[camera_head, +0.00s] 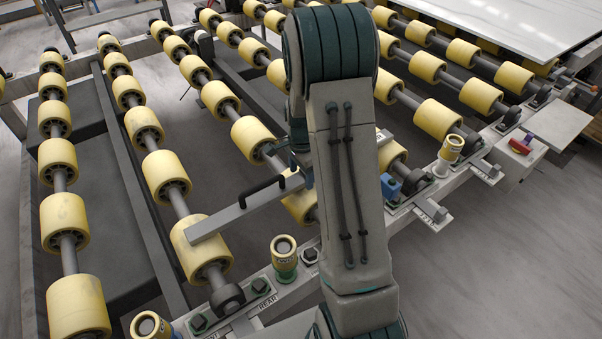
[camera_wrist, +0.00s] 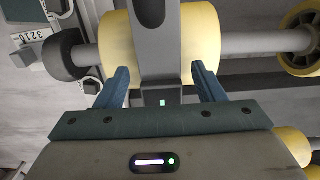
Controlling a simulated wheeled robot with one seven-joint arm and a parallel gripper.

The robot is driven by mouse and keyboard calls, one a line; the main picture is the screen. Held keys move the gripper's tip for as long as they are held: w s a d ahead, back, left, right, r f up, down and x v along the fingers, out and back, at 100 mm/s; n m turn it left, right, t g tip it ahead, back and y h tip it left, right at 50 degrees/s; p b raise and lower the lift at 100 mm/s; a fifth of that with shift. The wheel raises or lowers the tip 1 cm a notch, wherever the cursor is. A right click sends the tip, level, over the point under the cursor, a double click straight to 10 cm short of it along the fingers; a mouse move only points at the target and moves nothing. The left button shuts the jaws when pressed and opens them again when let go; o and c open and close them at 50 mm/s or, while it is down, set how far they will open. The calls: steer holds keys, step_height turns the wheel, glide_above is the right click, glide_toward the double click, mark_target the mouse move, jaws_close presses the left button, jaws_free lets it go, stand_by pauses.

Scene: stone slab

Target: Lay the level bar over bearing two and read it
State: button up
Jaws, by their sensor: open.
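The level bar (camera_head: 220,222) is a long grey beam with a black handle. It lies across the yellow rollers, its near end over the front roller (camera_head: 200,245); its middle is partly hidden by my arm. In the wrist view the level bar (camera_wrist: 154,75) runs between my fingers, with a small green window. My gripper (camera_wrist: 162,72) is open, with a blue finger on each side of the bar and a visible gap at both. In the head view my gripper (camera_head: 298,172) is mostly hidden behind my arm. A dark bearing (camera_head: 229,297) sits at the roller's end; I cannot read its number.
Yellow-topped posts (camera_head: 284,255) stand along the pale side rail, beside a plate marked REAR (camera_head: 267,302). A numbered scale (camera_wrist: 42,36) shows in the wrist view. A red item (camera_head: 520,147) sits at right. A white slab (camera_head: 520,22) lies at the back right. Bare floor is at lower right.

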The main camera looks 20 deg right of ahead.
mark_target(301, 177)
step_height(301, 177, up, 12)
steer(key=s+a+r+n+t, duration=0.1)
steer(key=s+a+r+n, duration=0.1)
steer(key=s+n, duration=0.3)
steer(key=s+a+r+n+t, duration=0.1)
steer(key=s+a+r+n, duration=0.1)
steer(key=s+a+n, duration=0.3)
steer(key=s+a+r+n, duration=0.3)
steer(key=s+n, duration=0.2)
steer(key=s, duration=0.6)
steer(key=shift+s+a+n+t, duration=0.25)
steer(key=shift+n+t, duration=0.05)
steer(key=shift+t, duration=0.1)
steer(key=shift+r+p, duration=0.4)
steer(key=shift+r, duration=0.05)
